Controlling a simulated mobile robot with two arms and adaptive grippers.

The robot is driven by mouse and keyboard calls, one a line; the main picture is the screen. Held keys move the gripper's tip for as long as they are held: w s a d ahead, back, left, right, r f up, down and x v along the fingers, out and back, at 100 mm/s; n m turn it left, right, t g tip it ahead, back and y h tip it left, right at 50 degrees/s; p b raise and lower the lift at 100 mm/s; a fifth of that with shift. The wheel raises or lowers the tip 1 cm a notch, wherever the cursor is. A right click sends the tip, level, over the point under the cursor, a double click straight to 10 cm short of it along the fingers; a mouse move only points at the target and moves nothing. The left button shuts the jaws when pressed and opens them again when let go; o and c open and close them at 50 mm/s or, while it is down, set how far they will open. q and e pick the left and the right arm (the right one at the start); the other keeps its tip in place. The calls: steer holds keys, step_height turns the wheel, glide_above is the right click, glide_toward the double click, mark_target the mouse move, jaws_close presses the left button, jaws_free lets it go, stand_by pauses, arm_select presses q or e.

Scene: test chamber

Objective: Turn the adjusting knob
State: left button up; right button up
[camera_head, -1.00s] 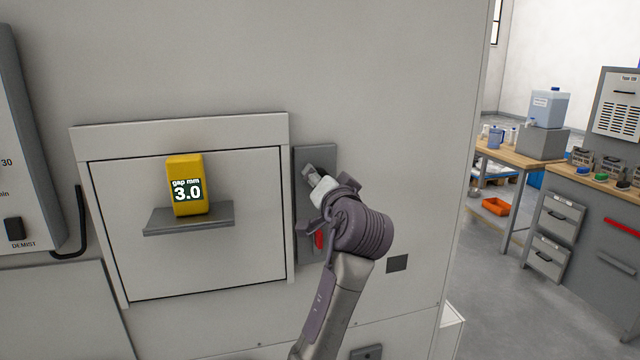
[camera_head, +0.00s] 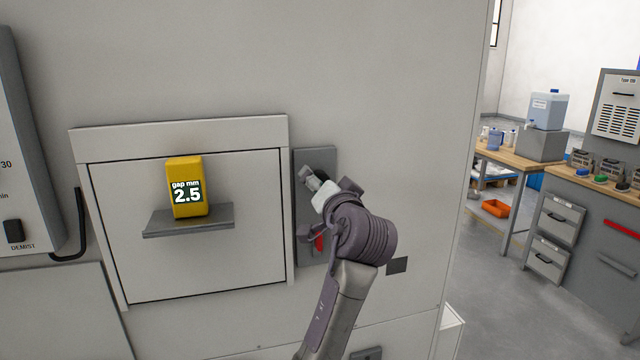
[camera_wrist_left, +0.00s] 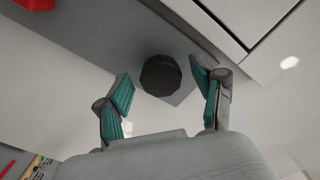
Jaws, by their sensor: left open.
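The black, many-sided adjusting knob (camera_wrist_left: 160,75) sits on a grey plate, seen in the left wrist view. My left gripper (camera_wrist_left: 162,86) is open, with its two teal-padded fingers on either side of the knob and a visible gap to each. The knob appears just beyond the fingertips. In the head view my left gripper (camera_head: 310,177) is at the grey plate (camera_head: 318,158) right of the door, and it hides the knob there. A yellow gauge (camera_head: 186,178) on the door's shelf reads "gap mm 2.5". My right gripper is in neither view.
A red part (camera_head: 320,242) is on the plate below my gripper. The grey shelf (camera_head: 160,228) juts from the framed door (camera_head: 120,265). A black curved handle (camera_head: 80,225) is at the left. Workbenches (camera_head: 520,157) stand far right.

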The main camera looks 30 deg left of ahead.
arm_select(q)
steer(key=v, duration=1.1)
